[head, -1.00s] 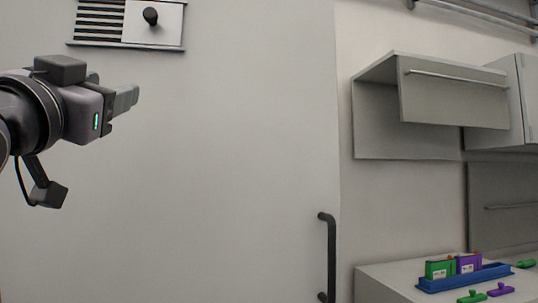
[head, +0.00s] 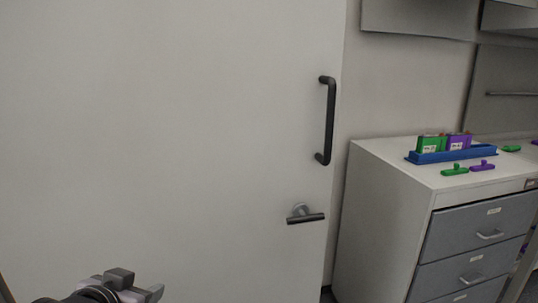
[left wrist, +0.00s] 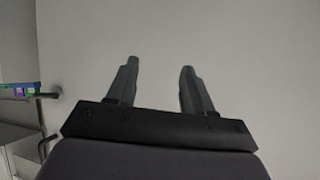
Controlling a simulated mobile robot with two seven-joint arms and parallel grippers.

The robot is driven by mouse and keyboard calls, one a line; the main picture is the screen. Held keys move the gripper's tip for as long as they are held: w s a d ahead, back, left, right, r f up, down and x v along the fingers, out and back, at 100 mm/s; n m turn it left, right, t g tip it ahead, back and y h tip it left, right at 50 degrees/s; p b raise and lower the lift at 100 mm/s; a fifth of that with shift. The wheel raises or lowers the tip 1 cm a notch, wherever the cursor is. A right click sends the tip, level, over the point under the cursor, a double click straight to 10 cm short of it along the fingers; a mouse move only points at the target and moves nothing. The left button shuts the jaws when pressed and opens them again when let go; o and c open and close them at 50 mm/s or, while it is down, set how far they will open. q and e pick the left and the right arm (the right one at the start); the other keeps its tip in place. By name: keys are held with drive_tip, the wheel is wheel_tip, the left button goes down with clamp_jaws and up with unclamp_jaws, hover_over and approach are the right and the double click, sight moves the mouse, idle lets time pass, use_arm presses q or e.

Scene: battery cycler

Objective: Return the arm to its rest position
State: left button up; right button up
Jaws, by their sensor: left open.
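My left gripper (head: 150,292) is low at the bottom left of the head view, in front of the large white door. In the left wrist view its two fingers (left wrist: 158,80) stand apart with nothing between them, facing a plain pale surface. The gripper is open and empty and touches nothing that I can see. Most of the left arm is below the head view. My right gripper is in neither view.
The white door (head: 170,130) has a dark vertical handle (head: 327,120) and a lever (head: 305,216). At the right stands a drawer cabinet (head: 385,215) with a blue tray (head: 480,154) of green and purple packs. Green (head: 454,170) and purple (head: 482,165) pieces lie before it.

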use_arm(q)
drive_tip(key=s+f+g, duration=0.8)
drive_tip(key=s+f, duration=1.1)
drive_tip(key=s, duration=0.4)
drive_tip(key=w+d+f+t+h+p, duration=0.1)
drive_tip(key=w+d+f+t, duration=0.1)
drive_tip(key=w+f+t, duration=0.4)
drive_tip(key=shift+f+t+h+p, duration=0.3)
drive_tip(key=shift+f+t+h, duration=0.1)
drive_tip(key=shift+f+t, duration=0.25)
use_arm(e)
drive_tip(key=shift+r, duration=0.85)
